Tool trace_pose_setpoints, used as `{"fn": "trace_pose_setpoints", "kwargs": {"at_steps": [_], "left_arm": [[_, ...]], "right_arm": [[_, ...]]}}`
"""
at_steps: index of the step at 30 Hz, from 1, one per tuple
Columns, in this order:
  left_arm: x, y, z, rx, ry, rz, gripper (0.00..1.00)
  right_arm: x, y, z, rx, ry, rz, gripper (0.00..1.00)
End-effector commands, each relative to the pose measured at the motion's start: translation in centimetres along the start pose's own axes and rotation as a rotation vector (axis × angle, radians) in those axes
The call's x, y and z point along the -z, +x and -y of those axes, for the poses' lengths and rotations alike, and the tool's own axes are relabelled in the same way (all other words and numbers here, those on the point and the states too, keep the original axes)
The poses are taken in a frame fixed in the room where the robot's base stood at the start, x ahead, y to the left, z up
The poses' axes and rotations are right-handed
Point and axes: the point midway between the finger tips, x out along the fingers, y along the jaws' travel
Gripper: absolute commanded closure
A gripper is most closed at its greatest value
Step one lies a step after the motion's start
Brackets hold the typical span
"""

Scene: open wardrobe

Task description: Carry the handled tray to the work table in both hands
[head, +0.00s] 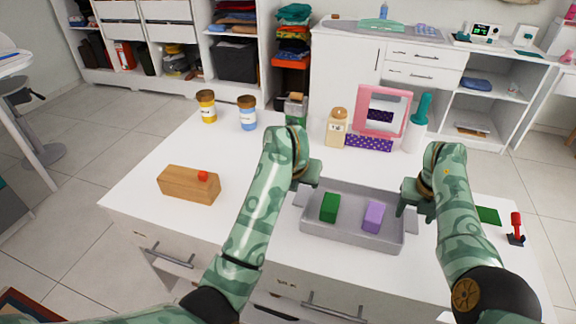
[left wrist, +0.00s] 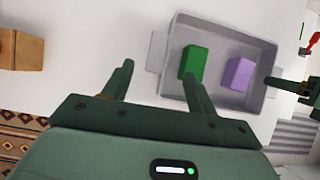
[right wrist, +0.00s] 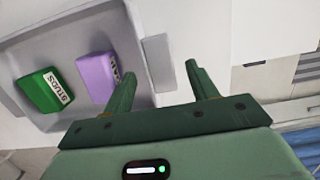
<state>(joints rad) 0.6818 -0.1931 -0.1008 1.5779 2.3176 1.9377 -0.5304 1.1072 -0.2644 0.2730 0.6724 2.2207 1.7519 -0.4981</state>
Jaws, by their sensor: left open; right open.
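The grey handled tray (head: 345,240) sits on the white table. It holds a green block (head: 329,207) and a purple block (head: 373,217). In the right wrist view the green block (right wrist: 44,90) and the purple block (right wrist: 100,78) carry labels. My left gripper (head: 312,175) is open above the tray's left end; in the left wrist view its fingers (left wrist: 155,80) reach around the left handle (left wrist: 156,52). My right gripper (head: 408,205) is open by the tray's right end; its fingers (right wrist: 160,85) point toward the right handle (right wrist: 159,62). Neither gripper visibly holds anything.
A wooden block with a red knob (head: 188,184) lies at the left. Jars (head: 247,113), a bottle (head: 337,128) and a pink frame (head: 384,112) stand at the back.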

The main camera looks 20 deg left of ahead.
Motion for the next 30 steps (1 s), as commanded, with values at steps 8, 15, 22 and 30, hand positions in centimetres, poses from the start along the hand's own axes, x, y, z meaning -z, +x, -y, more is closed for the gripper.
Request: {"fn": "trace_pose_setpoints", "kwargs": {"at_steps": [8, 15, 22, 30], "left_arm": [[0.0, -3.1, 0.0, -0.001, 0.001, 0.0, 0.42], [0.0, -3.2, 0.0, 0.0, 0.001, 0.0, 0.42], [0.0, -3.2, 0.0, 0.0, 0.001, 0.0, 0.42], [0.0, -3.2, 0.0, 0.0, 0.001, -0.001, 0.42]], "right_arm": [[0.0, -0.3, 0.0, 0.0, 0.0, 0.001, 0.42], [-0.1, -4.4, 0.0, 0.0, 0.001, 0.004, 0.42], [-0.1, -9.6, 0.0, 0.0, 0.001, 0.003, 0.42], [0.0, -11.9, 0.0, 0.001, 0.0, 0.0, 0.42]]}}
